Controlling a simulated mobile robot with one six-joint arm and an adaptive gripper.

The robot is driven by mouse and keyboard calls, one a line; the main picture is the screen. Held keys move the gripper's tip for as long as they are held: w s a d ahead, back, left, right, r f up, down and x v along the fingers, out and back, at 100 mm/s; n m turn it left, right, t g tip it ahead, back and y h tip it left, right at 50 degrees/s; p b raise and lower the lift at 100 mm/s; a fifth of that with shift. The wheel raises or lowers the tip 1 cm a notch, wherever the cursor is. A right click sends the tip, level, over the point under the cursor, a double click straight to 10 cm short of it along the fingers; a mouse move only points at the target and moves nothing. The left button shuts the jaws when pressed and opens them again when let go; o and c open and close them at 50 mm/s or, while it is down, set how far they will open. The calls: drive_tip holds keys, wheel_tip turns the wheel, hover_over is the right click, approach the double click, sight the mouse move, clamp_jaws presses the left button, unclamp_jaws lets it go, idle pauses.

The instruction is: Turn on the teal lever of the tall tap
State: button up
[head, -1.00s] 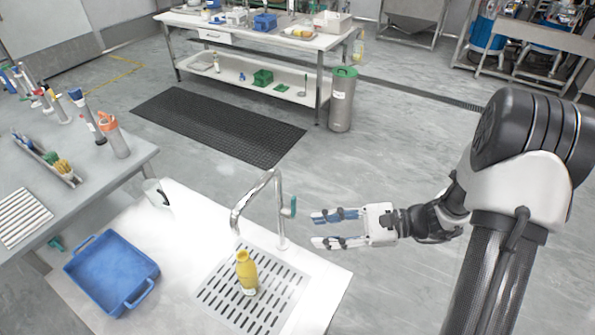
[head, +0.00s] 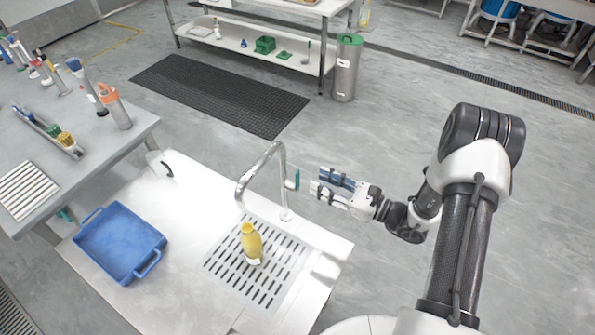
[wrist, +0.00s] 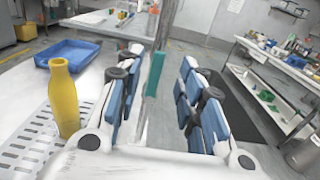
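The tall tap (head: 262,163) is a chrome hooked pipe standing at the edge of the white sink counter. Its teal lever (head: 297,180) hangs upright on the right side of the pipe. My gripper (head: 321,181) is just right of the lever in the head view, with its blue-padded fingers pointing at it. In the wrist view, my gripper (wrist: 157,98) is open and empty. The teal lever (wrist: 154,74) shows in the gap between the fingers, nearer the left finger, with the chrome pipe (wrist: 166,25) behind it. I cannot tell whether a finger touches it.
A yellow bottle (head: 250,242) stands on the slotted drain grate (head: 222,262) by the tap. A blue tray (head: 120,240) lies on the white counter (head: 190,205) to the left. A grey bin (head: 346,72) stands farther back.

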sight(299, 171)
drive_tip(key=x, duration=0.8)
drive_tip(key=shift+w+a+b, duration=0.2)
drive_tip(key=shift+a+b, duration=0.05)
drive_tip(key=shift+b, duration=0.15)
drive_tip(key=shift+c, duration=0.6)
clamp_jaws()
